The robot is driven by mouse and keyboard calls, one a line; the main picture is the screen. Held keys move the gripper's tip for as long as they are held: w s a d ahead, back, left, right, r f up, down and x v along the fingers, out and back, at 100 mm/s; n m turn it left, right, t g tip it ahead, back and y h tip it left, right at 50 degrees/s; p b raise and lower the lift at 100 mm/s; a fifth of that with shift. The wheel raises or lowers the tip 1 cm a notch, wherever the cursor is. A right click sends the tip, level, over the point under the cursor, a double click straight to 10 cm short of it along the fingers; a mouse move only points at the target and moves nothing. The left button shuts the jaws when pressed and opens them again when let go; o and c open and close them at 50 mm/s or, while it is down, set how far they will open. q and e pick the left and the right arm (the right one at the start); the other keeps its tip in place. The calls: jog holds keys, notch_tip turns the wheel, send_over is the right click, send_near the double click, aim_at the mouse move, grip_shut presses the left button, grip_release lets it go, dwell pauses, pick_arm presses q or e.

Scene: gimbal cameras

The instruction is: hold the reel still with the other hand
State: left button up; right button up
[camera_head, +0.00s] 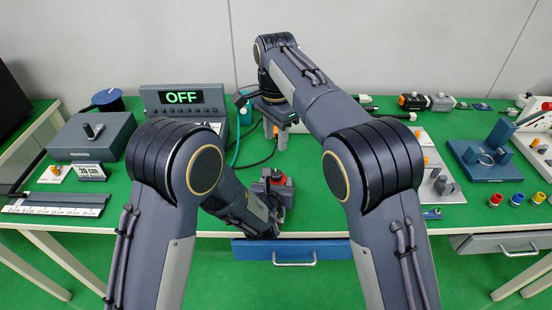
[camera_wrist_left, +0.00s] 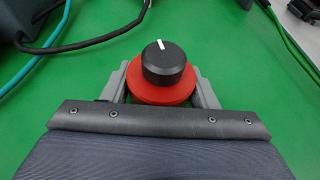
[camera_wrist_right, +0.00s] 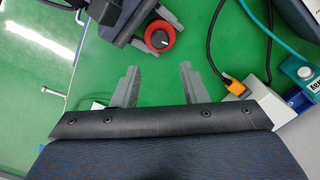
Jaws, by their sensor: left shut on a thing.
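My left gripper (camera_wrist_left: 162,88) is shut on a red round base with a black knob (camera_wrist_left: 163,62) on top, which has a white pointer line. In the head view this red piece (camera_head: 279,179) is near the table's front edge, partly hidden by the left gripper. My right gripper (camera_wrist_right: 160,72) is open and empty; in the head view it (camera_head: 276,134) is behind the left one. The red piece also shows just beyond its fingers in the right wrist view (camera_wrist_right: 160,38).
A grey console (camera_head: 182,99) reading OFF and a grey box (camera_head: 92,137) stand at left. Teal and black cables lie beside the right gripper. A blue fixture (camera_head: 485,158) and several coloured rings are at right. A blue drawer (camera_head: 293,252) is below the front edge.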

aim_at(276, 173)
notch_tip(276, 173, down, 12)
jog(key=n, duration=1.9)
jog(key=shift+d+f, duration=0.1)
